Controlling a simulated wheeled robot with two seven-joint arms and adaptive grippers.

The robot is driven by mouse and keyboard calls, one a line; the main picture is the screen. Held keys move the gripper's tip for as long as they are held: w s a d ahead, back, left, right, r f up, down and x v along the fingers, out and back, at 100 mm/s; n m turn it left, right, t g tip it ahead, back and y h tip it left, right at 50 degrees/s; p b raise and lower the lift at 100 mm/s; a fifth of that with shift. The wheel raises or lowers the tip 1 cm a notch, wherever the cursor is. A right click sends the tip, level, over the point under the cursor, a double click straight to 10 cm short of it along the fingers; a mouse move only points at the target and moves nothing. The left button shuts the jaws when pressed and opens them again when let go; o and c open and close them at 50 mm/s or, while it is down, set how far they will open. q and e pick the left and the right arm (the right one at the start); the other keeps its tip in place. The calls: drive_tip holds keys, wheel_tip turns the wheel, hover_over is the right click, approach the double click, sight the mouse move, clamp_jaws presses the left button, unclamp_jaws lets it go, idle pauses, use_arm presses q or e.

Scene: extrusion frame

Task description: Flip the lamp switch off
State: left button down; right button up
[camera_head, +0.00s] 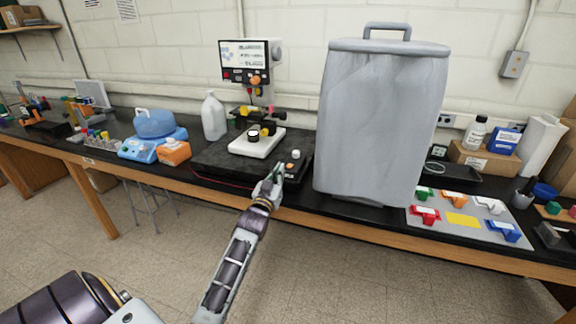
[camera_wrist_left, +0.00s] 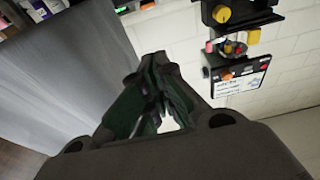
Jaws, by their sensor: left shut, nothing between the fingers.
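My left gripper (camera_head: 276,170) is shut and empty at the front right corner of a black instrument base (camera_head: 218,160). No part is clearly readable as the lamp switch. A control panel (camera_head: 246,77) with a screen and an orange knob (camera_head: 255,80) stands above the base. In the left wrist view, the shut fingers (camera_wrist_left: 154,62) point toward the wall, with the panel (camera_wrist_left: 238,78) at right, upside down. My right gripper is not in view.
A tall grey covered bin (camera_head: 380,120) stands close to the right of my left gripper. A white jug (camera_head: 213,117) and an orange box (camera_head: 174,152) are to the left. A tray of coloured blocks (camera_head: 460,232) lies at right. The floor in front is clear.

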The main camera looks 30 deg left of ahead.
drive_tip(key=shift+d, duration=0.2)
use_arm(q)
wheel_tip(320, 180, up, 2)
drive_tip(key=p, duration=0.1)
hover_over(290, 166)
drive_tip(key=s, duration=0.2)
drive_tip(key=shift+d, duration=0.3)
drive_tip(key=shift+s+f+p, duration=0.2)
drive_tip(key=shift+f+p, duration=0.2)
drive_tip(key=shift+f, duration=1.55)
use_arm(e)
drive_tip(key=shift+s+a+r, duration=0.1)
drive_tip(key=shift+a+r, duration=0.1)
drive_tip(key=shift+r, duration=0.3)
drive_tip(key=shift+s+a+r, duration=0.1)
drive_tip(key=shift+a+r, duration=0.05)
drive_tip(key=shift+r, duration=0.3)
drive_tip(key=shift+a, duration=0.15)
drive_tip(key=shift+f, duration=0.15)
